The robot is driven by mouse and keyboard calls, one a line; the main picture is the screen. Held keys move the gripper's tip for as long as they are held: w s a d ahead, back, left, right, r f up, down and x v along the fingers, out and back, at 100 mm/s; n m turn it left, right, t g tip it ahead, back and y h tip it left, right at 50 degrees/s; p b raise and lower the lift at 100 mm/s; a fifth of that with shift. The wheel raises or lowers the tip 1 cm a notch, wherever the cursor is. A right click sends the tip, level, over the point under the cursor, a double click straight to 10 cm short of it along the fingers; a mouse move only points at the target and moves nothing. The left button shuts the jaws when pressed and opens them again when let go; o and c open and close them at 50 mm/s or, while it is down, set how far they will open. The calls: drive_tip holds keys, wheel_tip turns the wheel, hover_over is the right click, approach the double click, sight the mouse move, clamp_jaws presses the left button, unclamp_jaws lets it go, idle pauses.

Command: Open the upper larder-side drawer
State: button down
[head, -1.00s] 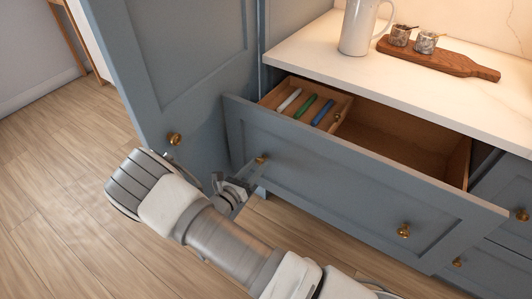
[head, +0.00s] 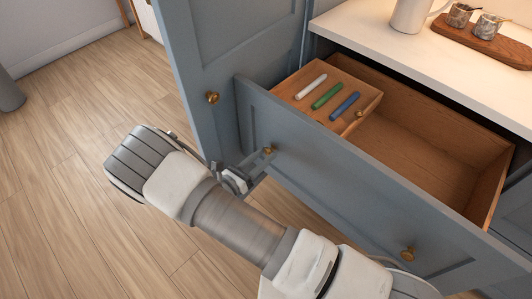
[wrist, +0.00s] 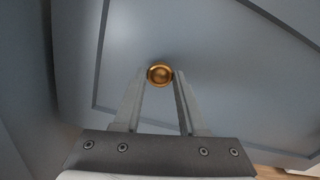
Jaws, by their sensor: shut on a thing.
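The upper larder-side drawer (head: 340,195) has a blue-grey front and stands well open, its wooden inside showing. It has two brass knobs, a left knob (head: 268,151) and a right knob (head: 408,254). My gripper (head: 257,163) is at the left knob in the head view. In the wrist view my gripper (wrist: 160,78) is shut on this brass knob (wrist: 160,73), with one finger on each side of it. Inside the drawer, a wooden tray at the left holds a white stick (head: 311,87), a green stick (head: 327,96) and a blue stick (head: 345,106).
The tall larder door (head: 215,60) with a brass knob (head: 213,98) is left of the drawer. The pale worktop (head: 365,35) above bears a white jug (head: 410,14) and a wooden board (head: 470,40) with two small pots. The wooden floor (head: 60,200) at left is clear.

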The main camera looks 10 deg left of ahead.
drive_tip(key=shift+c, duration=2.3)
unclamp_jaws()
drive_tip(key=p+v, duration=0.1)
drive_tip(key=v, duration=1.6)
drive_tip(key=shift+s+a, duration=0.15)
drive_tip(key=shift+s, duration=0.05)
